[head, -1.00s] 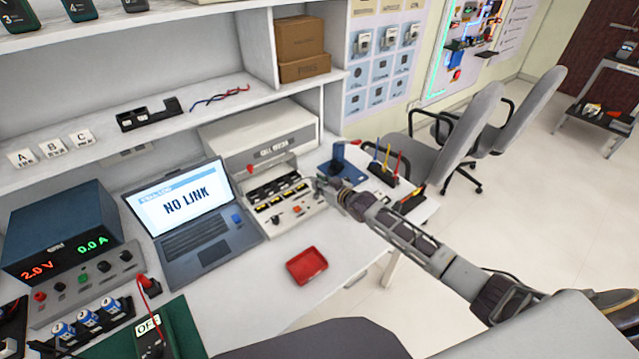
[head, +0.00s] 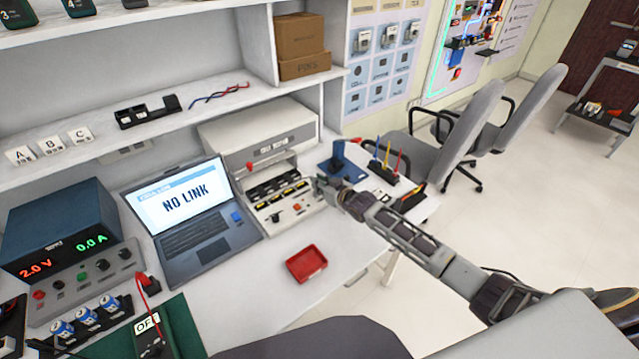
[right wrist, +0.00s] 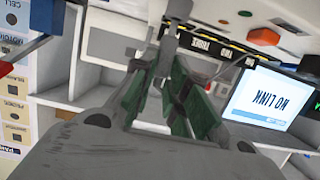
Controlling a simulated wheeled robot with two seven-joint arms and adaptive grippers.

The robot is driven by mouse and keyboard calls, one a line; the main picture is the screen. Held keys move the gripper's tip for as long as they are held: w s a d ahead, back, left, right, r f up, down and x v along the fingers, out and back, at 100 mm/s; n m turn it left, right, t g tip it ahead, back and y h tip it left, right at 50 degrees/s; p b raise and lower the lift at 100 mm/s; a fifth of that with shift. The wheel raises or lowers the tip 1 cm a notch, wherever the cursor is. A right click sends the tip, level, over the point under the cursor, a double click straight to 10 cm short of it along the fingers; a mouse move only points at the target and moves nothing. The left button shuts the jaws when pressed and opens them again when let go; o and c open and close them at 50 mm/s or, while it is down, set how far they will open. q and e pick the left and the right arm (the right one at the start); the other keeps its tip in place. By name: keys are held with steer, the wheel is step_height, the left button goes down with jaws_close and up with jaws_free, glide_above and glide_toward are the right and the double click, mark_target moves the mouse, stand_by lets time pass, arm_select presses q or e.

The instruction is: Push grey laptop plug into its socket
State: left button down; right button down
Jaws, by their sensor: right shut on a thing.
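The laptop (head: 205,240) stands open on the bench and its screen reads NO LINK. It also shows at the right of the right wrist view (right wrist: 268,100). My right gripper (head: 322,188) is at the right end of the white tester's front, right of the laptop. In the right wrist view my gripper (right wrist: 172,48) has its green-padded fingers drawn together at the tips. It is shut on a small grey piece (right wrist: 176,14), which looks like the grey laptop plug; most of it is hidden. I cannot make out the socket. My left gripper is out of view.
The white tester (head: 260,140) with a row of cell slots stands behind my gripper. A blue stand (head: 340,168) and a tool holder (head: 395,172) are to its right. A red tray (head: 306,264) lies in front. The bench around the tray is clear.

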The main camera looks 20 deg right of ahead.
steer(key=shift+f+b, duration=0.5)
steer(key=shift+f, duration=0.3)
steer(key=c, duration=1.3)
jaws_free()
steer(key=shift+c, duration=0.2)
steer(key=shift+s, duration=0.15)
steer(key=v, duration=1.1)
steer(key=shift+s+d+r, duration=0.15)
steer(key=shift+s+r, duration=0.05)
steer(key=shift+s, duration=0.1)
stand_by(0.3)
